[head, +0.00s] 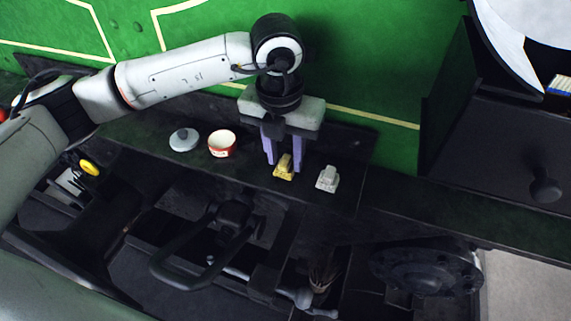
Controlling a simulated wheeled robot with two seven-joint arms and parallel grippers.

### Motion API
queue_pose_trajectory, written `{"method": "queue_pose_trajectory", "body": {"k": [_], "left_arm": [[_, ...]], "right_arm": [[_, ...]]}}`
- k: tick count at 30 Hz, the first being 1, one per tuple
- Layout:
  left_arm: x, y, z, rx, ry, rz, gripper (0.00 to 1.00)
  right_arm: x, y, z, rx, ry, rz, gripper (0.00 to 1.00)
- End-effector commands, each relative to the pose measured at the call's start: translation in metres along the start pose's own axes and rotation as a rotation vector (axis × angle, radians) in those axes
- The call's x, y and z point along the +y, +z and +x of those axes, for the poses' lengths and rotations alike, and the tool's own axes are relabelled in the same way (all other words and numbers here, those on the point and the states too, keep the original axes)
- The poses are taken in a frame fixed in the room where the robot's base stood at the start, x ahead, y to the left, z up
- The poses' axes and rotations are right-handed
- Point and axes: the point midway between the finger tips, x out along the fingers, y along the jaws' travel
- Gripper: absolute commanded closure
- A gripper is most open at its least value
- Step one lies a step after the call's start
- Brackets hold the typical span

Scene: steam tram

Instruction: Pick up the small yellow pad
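The small yellow pad (283,172) lies on the dark shelf (345,150) below the green wall. My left gripper (284,165) points down at it from above. Its two purple fingers stand apart, one at the pad's left and one at its right. A gap shows between the right finger and the pad; I cannot tell whether the left finger touches it. The pad seems to rest on the shelf. My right gripper is not in view.
A white-grey pad (327,179) lies just right of the yellow one. A red and cream bowl (221,144) and a grey lid (184,139) stand to the left. Below the shelf are a black handle (190,272) and a dark round flange (425,270).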

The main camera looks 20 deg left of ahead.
Motion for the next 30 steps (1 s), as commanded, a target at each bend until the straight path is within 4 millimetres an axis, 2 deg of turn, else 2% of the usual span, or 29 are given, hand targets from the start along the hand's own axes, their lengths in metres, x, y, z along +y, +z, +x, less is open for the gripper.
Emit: {"method": "queue_pose_trajectory", "body": {"k": [1, 3, 4, 17, 23, 28, 30], "left_arm": [[0.000, 0.000, 0.000, 0.000, 0.000, 0.000, 0.78], [0.000, 0.000, 0.000, 0.000, 0.000, 0.000, 0.89], [0.000, 0.000, 0.000, 0.000, 0.000, 0.000, 0.91], [0.000, -0.003, -0.008, -0.004, -0.001, 0.000, 0.91], [-0.001, 0.002, -0.039, -0.005, -0.002, -0.001, 0.91], [-0.001, 0.006, -0.073, -0.005, -0.002, 0.000, 0.91], [0.000, -0.011, -0.070, -0.001, 0.000, 0.004, 0.91]], "right_arm": [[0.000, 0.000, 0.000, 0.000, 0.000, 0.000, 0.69], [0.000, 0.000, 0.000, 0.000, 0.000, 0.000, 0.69], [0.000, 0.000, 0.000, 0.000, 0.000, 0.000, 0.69], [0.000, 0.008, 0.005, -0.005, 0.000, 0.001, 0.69], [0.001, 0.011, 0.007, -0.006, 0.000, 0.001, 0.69], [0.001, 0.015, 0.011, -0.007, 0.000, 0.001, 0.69], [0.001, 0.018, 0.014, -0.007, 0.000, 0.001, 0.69]]}}
